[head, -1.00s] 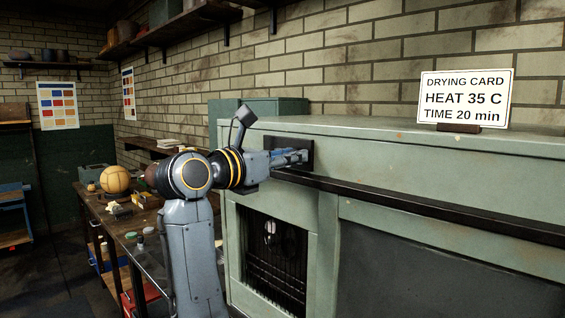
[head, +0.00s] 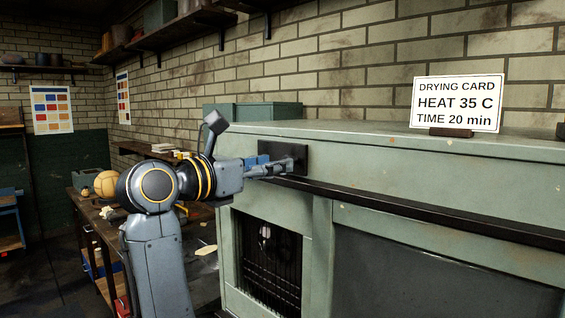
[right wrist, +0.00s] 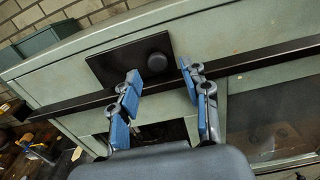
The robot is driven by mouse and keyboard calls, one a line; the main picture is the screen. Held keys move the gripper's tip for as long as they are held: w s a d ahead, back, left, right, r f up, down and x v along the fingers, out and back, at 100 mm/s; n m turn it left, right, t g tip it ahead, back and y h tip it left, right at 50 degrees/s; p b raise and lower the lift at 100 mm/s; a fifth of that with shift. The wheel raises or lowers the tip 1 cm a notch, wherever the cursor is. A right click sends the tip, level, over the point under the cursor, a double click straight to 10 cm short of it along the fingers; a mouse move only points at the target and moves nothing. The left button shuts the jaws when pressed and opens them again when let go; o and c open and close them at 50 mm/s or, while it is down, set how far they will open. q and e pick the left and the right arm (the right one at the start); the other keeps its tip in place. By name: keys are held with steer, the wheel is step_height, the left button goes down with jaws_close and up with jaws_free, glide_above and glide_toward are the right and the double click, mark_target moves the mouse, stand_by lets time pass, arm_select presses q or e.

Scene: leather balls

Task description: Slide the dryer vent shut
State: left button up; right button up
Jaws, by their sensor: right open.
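The dryer is a pale green cabinet (head: 372,158) filling the right of the head view. A flat black vent plate (head: 297,150) is on its upper front at the left end of a long black rail (head: 420,210). The right wrist view shows the plate (right wrist: 112,62) with a round dark knob (right wrist: 157,62) near its right end. My right gripper (head: 293,163) is at the plate in the head view. In the right wrist view its open blue-padded fingers (right wrist: 161,75) spread to either side below the knob, with nothing between them. Contact cannot be told. My left gripper is out of view.
A drying card (head: 457,103) stands on the dryer top, reading heat 35 C, time 20 min. A barred opening (head: 268,262) is low on the front. A workbench (head: 92,222) with a tan ball (head: 106,184) stands at the left. The dryer top is mostly clear.

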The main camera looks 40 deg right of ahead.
steer(key=a, duration=0.7)
steer(key=shift+s+a, duration=0.3)
steer(key=shift+s, duration=0.1)
